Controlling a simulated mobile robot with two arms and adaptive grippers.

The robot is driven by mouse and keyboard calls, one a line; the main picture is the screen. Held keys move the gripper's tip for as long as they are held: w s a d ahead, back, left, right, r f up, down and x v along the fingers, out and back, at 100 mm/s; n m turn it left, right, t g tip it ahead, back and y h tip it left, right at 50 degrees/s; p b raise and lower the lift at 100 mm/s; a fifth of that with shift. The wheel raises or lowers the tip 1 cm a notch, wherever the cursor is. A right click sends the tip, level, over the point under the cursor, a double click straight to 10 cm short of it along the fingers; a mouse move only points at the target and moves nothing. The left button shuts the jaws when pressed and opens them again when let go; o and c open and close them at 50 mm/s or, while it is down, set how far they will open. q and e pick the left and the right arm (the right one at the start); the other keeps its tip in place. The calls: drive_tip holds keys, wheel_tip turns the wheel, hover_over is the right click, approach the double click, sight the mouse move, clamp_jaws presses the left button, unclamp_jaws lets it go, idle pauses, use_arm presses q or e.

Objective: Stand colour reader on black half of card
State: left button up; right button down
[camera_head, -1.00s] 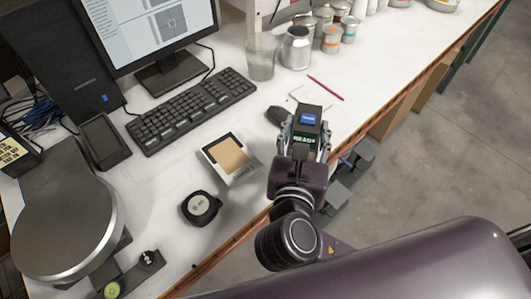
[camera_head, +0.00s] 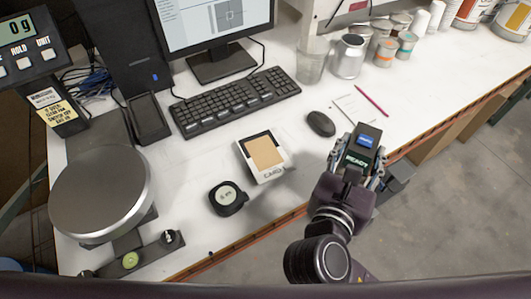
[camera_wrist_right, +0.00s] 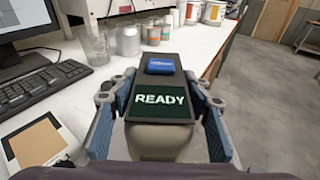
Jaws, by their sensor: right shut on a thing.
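The colour reader (camera_head: 362,147) is a dark block with a blue top button and a green screen reading READY. My right gripper (camera_head: 360,160) is shut on it, near the table's front edge. In the right wrist view the reader (camera_wrist_right: 160,95) sits between the two blue-padded fingers (camera_wrist_right: 163,112). The card (camera_head: 262,158) lies on the table to the left of the gripper, apart from the reader. It has a white border, a large tan patch and a black strip along its top and left edges. Part of the card (camera_wrist_right: 38,143) shows in the right wrist view. My left gripper is not in view.
A black round tape-like gauge (camera_head: 227,198) lies left of the card. A mouse (camera_head: 320,124), keyboard (camera_head: 235,102), notepaper and red pencil (camera_head: 372,101) lie behind. A round scale plate (camera_head: 102,192) stands at left. Cans and a glass (camera_head: 310,67) stand at the back.

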drive_tip(key=shift+r, duration=0.1)
drive_tip(key=w+a+r+n+t+y+p, duration=0.1)
drive_tip(key=w+a+r+n+y, duration=0.2)
drive_tip(key=w+a, duration=0.2)
drive_tip(key=w+a+r+n+t+y, duration=0.1)
drive_tip(key=w+a+r+n+y, duration=0.15)
drive_tip(key=w+a+y, duration=0.2)
drive_tip(key=w+a+r+n+g+y+p, duration=0.1)
drive_tip(key=a+r+n+g+y, duration=0.1)
drive_tip(key=a+r+n+y, duration=0.65)
drive_tip(key=f+m, duration=0.1)
drive_tip(key=f, duration=0.5)
drive_tip(key=a+f+m+h+b, duration=0.1)
drive_tip(key=f, duration=0.6)
drive_tip(key=a+f+m, duration=0.1)
drive_tip(key=f, duration=0.5)
drive_tip(key=shift+w+a+f, duration=0.15)
drive_tip(key=shift+a+f, duration=0.1)
drive_tip(key=shift+f, duration=0.1)
drive_tip(key=c, duration=1)
unclamp_jaws()
drive_tip(key=shift+f+h, duration=0.15)
drive_tip(key=shift+h, duration=0.15)
drive_tip(key=shift+c, duration=0.2)
